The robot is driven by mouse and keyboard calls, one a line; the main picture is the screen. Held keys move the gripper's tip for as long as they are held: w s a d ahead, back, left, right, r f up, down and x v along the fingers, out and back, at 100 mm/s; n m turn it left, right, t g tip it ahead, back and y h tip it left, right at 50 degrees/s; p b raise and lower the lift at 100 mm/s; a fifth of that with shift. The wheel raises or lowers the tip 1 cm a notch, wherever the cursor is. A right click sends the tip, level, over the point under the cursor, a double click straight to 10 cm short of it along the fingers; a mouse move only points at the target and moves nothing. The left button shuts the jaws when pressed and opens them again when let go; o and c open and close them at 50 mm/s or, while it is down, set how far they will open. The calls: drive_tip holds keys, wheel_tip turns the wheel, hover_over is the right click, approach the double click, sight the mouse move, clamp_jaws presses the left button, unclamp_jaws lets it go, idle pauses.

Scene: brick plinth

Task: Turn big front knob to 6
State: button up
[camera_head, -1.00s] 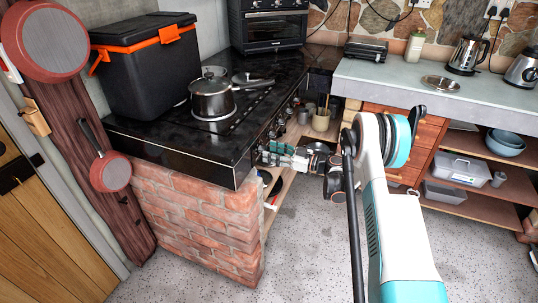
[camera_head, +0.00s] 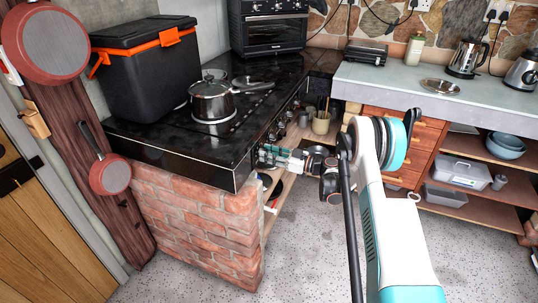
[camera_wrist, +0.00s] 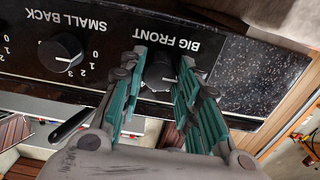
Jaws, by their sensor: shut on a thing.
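The big front knob (camera_wrist: 158,70) is a dark round knob on the black stove panel, under the upside-down words BIG FRONT in the wrist view. My gripper (camera_wrist: 161,68) has its teal fingers on either side of the knob and is shut on it. The fingers and the steep view hide most of the dial numbers, so I cannot read its setting. In the head view my gripper (camera_head: 264,154) is at the stove's front panel, and the knob is hidden there.
The small back knob (camera_wrist: 62,53) is beside it on the panel, left in the wrist view. A steel pot (camera_head: 212,101) stands on the black stovetop (camera_head: 165,140). A brick plinth (camera_head: 200,225) supports the stove's near end. Open floor (camera_head: 310,240) lies in front.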

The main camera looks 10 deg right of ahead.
drive_tip(key=shift+m, duration=17.8)
drive_tip(key=o, duration=1.1)
drive_tip(key=shift+d, duration=0.15)
